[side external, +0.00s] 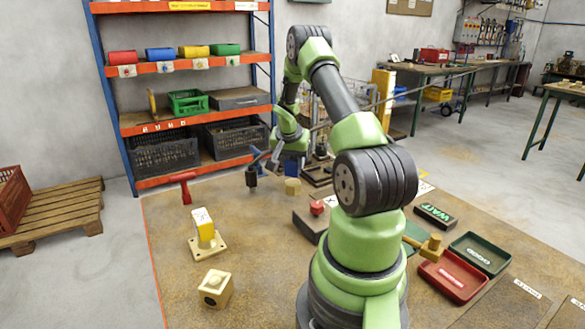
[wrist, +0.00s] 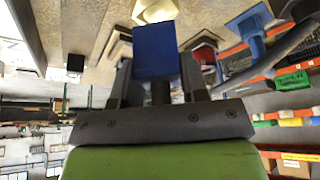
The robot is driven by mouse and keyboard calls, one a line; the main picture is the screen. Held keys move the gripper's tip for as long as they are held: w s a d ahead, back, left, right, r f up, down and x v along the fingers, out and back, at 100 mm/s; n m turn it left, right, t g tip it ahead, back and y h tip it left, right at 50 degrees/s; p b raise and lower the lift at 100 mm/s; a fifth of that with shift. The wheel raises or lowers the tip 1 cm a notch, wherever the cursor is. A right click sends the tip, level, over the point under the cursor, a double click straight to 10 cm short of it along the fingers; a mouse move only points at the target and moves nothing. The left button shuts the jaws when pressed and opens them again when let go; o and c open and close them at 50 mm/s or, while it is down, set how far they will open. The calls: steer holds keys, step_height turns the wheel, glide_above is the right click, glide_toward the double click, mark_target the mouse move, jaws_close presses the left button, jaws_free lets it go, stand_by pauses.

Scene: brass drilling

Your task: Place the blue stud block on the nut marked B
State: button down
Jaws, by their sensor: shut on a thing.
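A blue stud block (wrist: 155,52) is held between the two dark jaws of my gripper (wrist: 158,85) in the wrist view. In the side view, my gripper (side external: 291,152) points down with the blue block just under it, partly hidden. A brass-coloured nut (side external: 292,187) sits on the mat below and close to the block. In the wrist view a pale nut (wrist: 155,11) shows just beyond the block. Another brass nut block (side external: 215,288) with a dark hole stands at the front left. No letter B is legible on either nut.
A yellow block (side external: 203,222) stands upright on a brass plate at left. A red T-shaped tool (side external: 184,187) and a blue-topped dark tool (side external: 251,175) stand near the shelf.

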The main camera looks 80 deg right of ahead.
steer(key=shift+f, duration=1.15)
steer(key=shift+f, duration=0.15)
steer(key=c, duration=0.6)
jaws_free()
steer(key=shift+c, duration=0.2)
